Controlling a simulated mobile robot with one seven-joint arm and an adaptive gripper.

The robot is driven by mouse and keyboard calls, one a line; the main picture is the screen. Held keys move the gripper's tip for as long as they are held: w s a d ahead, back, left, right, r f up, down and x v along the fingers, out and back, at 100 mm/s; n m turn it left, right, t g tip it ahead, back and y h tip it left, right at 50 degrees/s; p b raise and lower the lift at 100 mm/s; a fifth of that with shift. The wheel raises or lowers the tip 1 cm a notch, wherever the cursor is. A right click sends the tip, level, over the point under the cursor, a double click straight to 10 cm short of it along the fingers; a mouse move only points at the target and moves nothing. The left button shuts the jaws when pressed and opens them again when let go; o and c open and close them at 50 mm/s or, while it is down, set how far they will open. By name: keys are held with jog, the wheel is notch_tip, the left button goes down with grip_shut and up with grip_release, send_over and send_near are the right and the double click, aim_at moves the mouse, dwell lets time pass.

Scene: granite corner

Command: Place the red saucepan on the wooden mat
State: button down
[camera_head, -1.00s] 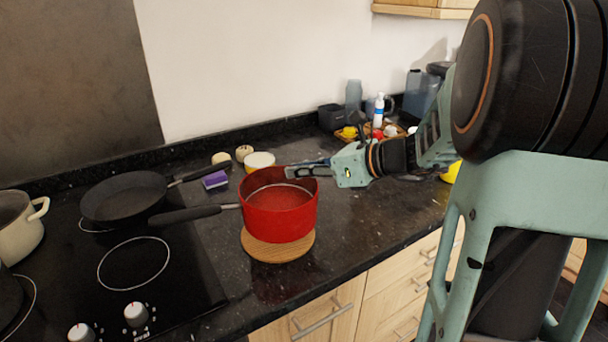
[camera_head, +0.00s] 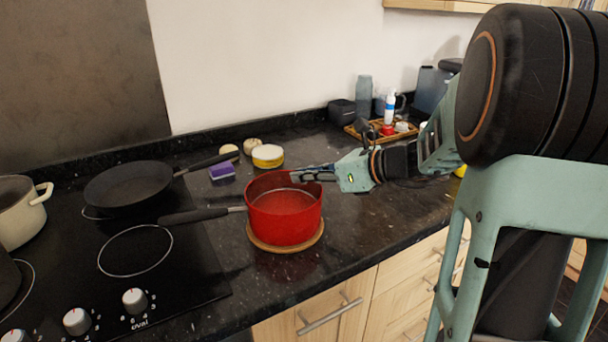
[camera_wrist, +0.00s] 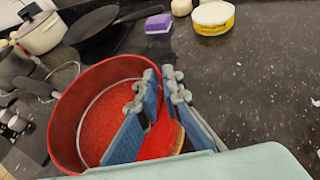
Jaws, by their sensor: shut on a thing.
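The red saucepan (camera_head: 284,217) stands upright over the round wooden mat (camera_head: 316,238) near the counter's front edge. Its base looks level with the mat and appears to rest on it. Its dark handle (camera_head: 203,214) points left over the hob. My gripper (camera_head: 297,177) reaches in from the right at the pan's rim. In the wrist view, my gripper (camera_wrist: 162,88) is shut on the wall of the saucepan (camera_wrist: 70,105), one finger inside and one outside. Most of the mat is hidden under the pan.
A black frying pan (camera_head: 128,187) and a cream pot (camera_head: 20,211) stand on the hob (camera_head: 135,250). A purple sponge (camera_head: 221,171) and a yellow-and-white tub (camera_head: 267,156) lie behind the saucepan. A tray (camera_head: 358,130) with bottles is at the back. The counter right of the mat is clear.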

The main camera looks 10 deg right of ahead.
jog(key=shift+r, duration=0.15)
jog(key=c, duration=2.5)
grip_release()
jog(key=shift+f, duration=0.2)
jog(key=o, duration=0.4)
jog(key=shift+r, duration=0.1)
jog(key=p+v, duration=0.1)
jog(key=v, duration=1.1)
jog(key=shift+p, duration=0.35)
